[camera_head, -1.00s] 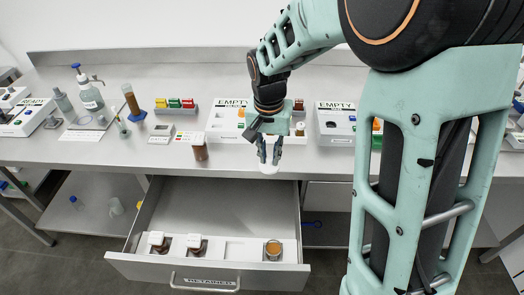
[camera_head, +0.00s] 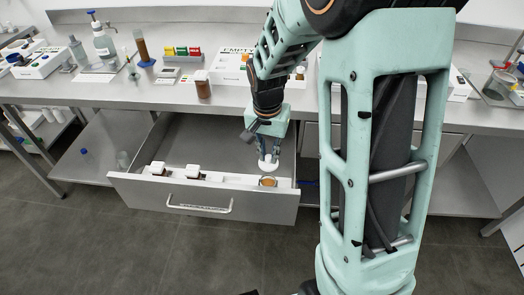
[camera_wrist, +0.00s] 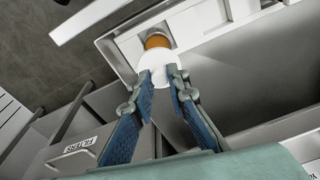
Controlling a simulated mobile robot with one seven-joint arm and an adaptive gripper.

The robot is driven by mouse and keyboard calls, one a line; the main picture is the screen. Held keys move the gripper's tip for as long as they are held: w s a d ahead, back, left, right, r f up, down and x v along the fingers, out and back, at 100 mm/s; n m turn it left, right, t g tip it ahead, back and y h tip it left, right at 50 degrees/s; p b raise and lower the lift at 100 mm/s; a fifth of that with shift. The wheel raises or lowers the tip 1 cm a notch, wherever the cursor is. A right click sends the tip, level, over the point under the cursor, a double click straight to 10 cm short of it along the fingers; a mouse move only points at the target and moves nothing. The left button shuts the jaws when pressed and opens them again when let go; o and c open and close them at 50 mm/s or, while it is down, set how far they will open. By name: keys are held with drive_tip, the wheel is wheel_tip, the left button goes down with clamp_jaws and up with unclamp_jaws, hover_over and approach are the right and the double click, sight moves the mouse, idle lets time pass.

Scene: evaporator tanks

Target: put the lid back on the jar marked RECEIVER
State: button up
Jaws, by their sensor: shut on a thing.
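My gripper (camera_head: 268,158) is shut on a round white lid (camera_head: 268,167) and holds it above the right end of the open drawer. An open jar with amber-brown contents (camera_head: 268,182) stands in the drawer's front row, just below the lid. In the wrist view the lid (camera_wrist: 153,66) is between my fingertips and partly covers the jar (camera_wrist: 157,41). I cannot read a label on this jar. The lid appears apart from the jar.
The open drawer (camera_head: 240,206) holds two white-lidded jars (camera_head: 160,169) at its left front. White boxes, bottles and a colored rack line the bench.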

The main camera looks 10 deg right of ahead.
sight(268, 164)
drive_tip(key=shift+f+b, duration=2.4)
drive_tip(key=shift+f, duration=0.95)
drive_tip(key=shift+f, duration=0.15)
drive_tip(key=o, duration=1.3)
drive_tip(key=shift+r+p, duration=2.5)
drive_tip(key=shift+r, duration=1.1)
drive_tip(key=shift+f, duration=0.1)
drive_tip(key=shift+c, duration=0.6)
